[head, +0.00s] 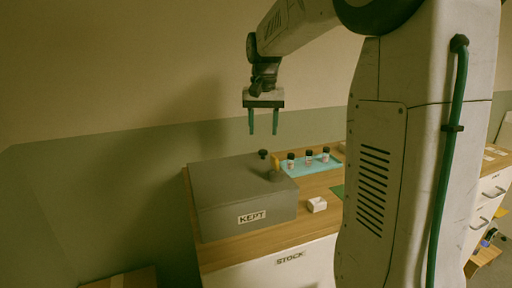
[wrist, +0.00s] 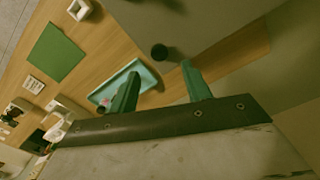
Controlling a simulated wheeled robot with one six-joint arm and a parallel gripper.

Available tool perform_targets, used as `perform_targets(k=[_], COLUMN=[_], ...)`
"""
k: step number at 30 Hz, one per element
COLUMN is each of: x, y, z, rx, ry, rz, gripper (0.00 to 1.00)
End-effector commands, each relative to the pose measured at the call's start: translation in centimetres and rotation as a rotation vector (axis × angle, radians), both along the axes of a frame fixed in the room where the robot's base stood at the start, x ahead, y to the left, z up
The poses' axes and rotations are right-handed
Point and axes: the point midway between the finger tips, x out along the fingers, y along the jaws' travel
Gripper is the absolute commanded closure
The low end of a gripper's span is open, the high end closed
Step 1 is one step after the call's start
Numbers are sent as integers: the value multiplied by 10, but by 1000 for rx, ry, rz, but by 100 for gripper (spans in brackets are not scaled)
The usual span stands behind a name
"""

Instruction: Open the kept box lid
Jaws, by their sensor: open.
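The kept box (head: 245,192) is a grey box with a "KEPT" label on its front, standing on the wooden counter. Its flat lid (head: 225,178) lies shut on top. A small dark knob (head: 263,154) stands up near the lid's back right; it also shows in the wrist view (wrist: 159,52). My gripper (head: 263,132) is open and empty, pointing down above the knob and apart from it. In the wrist view its two green fingers (wrist: 160,84) are spread, with the knob seen beyond them.
A light blue tray (head: 291,173) with several dark-capped bottles (head: 309,157) stands right of the box. A small white holder (head: 317,205) and a green mat (wrist: 59,52) lie on the counter. A drawer front marked "STOCK" (head: 290,258) is below. A wall is close behind.

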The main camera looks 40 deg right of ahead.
Motion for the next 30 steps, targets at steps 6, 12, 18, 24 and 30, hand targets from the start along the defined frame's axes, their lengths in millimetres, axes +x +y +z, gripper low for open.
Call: perform_targets(k=[6, 12, 18, 24, 30], x=[-1, 0, -1, 0, 0], y=[1, 1, 1, 2, 10], z=[-37, -59, -63, -63, -63], rx=[1, 0, -1, -1, 1], ry=[3, 0, -1, -1, -1], rz=[1, 2, 3, 4, 6], gripper=[52, 52, 52, 68, 100])
